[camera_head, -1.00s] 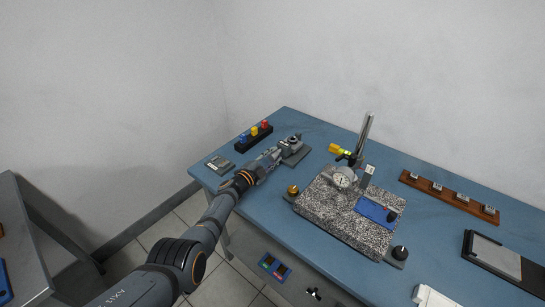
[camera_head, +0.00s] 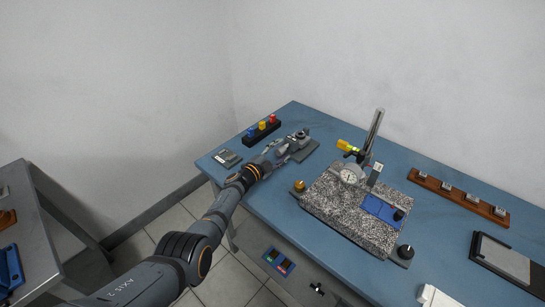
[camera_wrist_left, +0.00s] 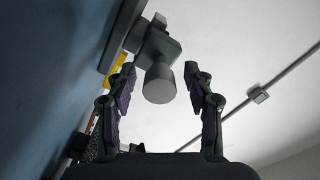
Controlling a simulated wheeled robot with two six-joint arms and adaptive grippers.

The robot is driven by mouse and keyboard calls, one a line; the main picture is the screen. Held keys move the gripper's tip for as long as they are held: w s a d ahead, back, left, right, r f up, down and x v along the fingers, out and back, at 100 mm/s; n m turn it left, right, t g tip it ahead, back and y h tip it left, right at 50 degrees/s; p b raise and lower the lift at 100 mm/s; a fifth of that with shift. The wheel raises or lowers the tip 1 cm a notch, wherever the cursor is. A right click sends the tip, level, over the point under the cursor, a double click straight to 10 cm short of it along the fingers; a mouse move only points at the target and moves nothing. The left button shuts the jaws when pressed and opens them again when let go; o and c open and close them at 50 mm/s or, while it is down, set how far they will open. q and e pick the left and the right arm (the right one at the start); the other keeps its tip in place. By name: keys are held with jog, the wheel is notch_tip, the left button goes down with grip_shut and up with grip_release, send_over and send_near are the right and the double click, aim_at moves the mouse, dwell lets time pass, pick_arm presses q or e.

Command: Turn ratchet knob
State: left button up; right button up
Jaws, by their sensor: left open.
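A small grey device with a round top (camera_head: 301,136) stands on a flat dark plate at the table's back left edge. In the left wrist view its grey cylindrical knob (camera_wrist_left: 160,84) points toward the camera. My left gripper (camera_head: 284,151) reaches it from the left in the head view. In the left wrist view the left gripper's fingers (camera_wrist_left: 160,76) are open, one on each side of the knob, with a gap visible on both sides. The fingers hide part of the device in the head view. My right gripper is not in view.
A black rack with blue, yellow and red pieces (camera_head: 262,130) and a small grey box (camera_head: 227,158) lie close to the left gripper. A granite plate (camera_head: 335,211) with a dial-gauge stand is to the right. A wooden strip (camera_head: 458,197) lies farther right.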

pick_arm(q)
jog(key=v, duration=1.1)
jog(key=shift+s+a, duration=0.15)
jog(key=shift+s, duration=0.15)
